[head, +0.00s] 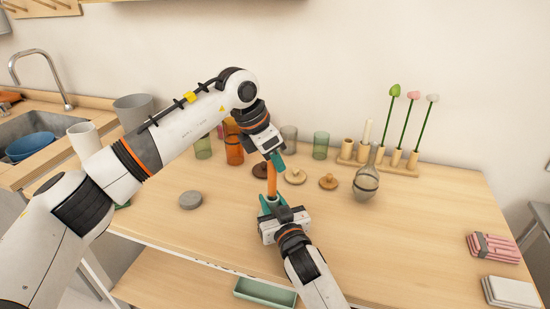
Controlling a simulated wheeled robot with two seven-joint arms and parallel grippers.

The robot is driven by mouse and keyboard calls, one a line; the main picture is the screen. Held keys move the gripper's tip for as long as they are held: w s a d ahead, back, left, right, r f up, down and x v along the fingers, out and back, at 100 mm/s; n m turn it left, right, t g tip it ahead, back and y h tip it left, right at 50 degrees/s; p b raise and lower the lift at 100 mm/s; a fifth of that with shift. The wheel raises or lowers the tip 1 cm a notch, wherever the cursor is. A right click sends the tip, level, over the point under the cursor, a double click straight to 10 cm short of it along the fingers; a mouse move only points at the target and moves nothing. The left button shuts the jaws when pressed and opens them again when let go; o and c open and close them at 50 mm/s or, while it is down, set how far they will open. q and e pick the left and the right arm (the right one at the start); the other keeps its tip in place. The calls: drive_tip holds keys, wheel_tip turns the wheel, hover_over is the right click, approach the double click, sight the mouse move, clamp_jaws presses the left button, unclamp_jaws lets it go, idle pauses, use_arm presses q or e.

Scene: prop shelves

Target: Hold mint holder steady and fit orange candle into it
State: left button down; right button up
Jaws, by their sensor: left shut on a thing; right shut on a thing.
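The orange candle (271,181) stands nearly upright near the middle of the table. My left gripper (276,158) comes from above and is shut on the candle's top end. My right gripper (275,207) is low in front, shut on the mint holder (267,201), which shows only as a small green part at the candle's foot. The candle's lower end meets the holder area. I cannot tell whether it sits inside the holder or just above it, since the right gripper hides most of the holder.
Wooden knobbed lids (328,182) and a glass vase (366,184) stand to the right. Behind are green and orange glasses (234,149) and a wooden rack (400,166) with flowers. Pink cloths (493,248) lie far right.

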sight(275, 172)
use_arm(q)
drive_tip(key=shift+f, duration=1.8)
idle(1.5)
drive_tip(key=c, duration=1.3)
unclamp_jaws()
drive_tip(key=shift+o, duration=0.2)
drive_tip(key=v, duration=1.2)
use_arm(e)
drive_tip(key=o, duration=1.2)
